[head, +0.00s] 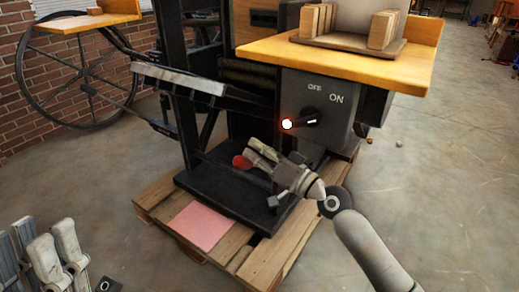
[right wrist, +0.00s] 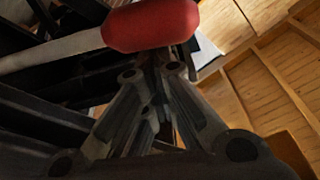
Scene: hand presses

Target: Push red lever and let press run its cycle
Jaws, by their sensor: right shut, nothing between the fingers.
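The red lever knob (head: 241,162) shows low in front of the press, just left of my right gripper (head: 256,153) in the head view. In the right wrist view the red knob (right wrist: 150,25) is large at the top, with a pale rod (right wrist: 55,51) running left. My right gripper (right wrist: 160,75) is shut and empty, its tips close by the knob; whether they touch I cannot tell. The black press (head: 205,100) stands on a wooden pallet (head: 160,200). My left gripper (head: 50,245) is partly in view at the bottom left, its tips unclear.
A dark control box has a black switch (head: 309,117) with a lit light, marked OFF and ON. A yellow shelf (head: 350,60) above it holds wooden blocks (head: 382,30). A pink sheet (head: 203,226) lies on the pallet. A large wheel (head: 75,85) stands left. The floor at right is mostly clear.

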